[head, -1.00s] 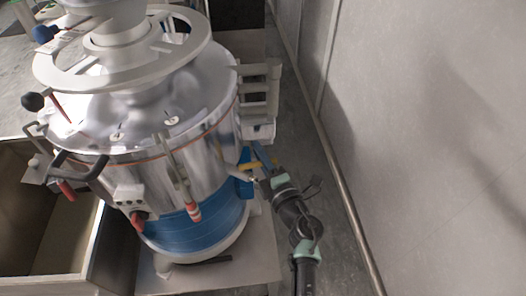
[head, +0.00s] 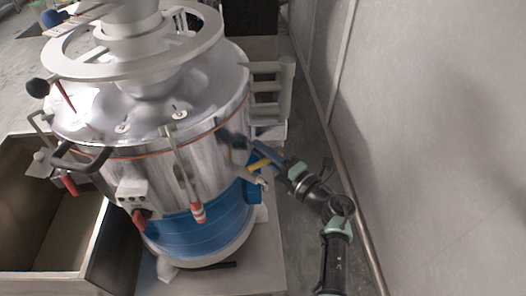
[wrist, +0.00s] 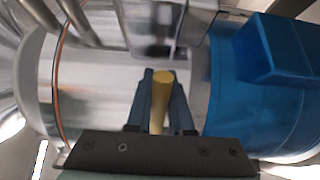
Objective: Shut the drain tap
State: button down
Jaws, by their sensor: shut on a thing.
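The drain tap's yellow handle (head: 260,163) sticks out from the right side of the shiny steel grinder, just above its blue lower band. In the wrist view the yellow handle (wrist: 160,100) runs lengthwise between the two blue-grey fingers of my gripper (wrist: 161,78). My gripper (head: 266,150) is shut on this handle, with a finger on each side. In the head view the fingers reach in from the right and partly hide the tap. The tap's body and the inner end of the handle are hard to make out.
The steel grinder (head: 160,165) has a blue band (head: 205,235) and stands on a pale base plate (head: 262,268). A plain wall (head: 440,150) with a pipe along its foot leaves a narrow floor strip at right. An open bin (head: 95,265) stands at left.

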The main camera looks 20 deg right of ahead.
jog(key=c, duration=0.8)
grip_release()
jog(key=b+v, duration=0.1)
jog(key=v, duration=1.2)
jog(key=shift+c, duration=0.2)
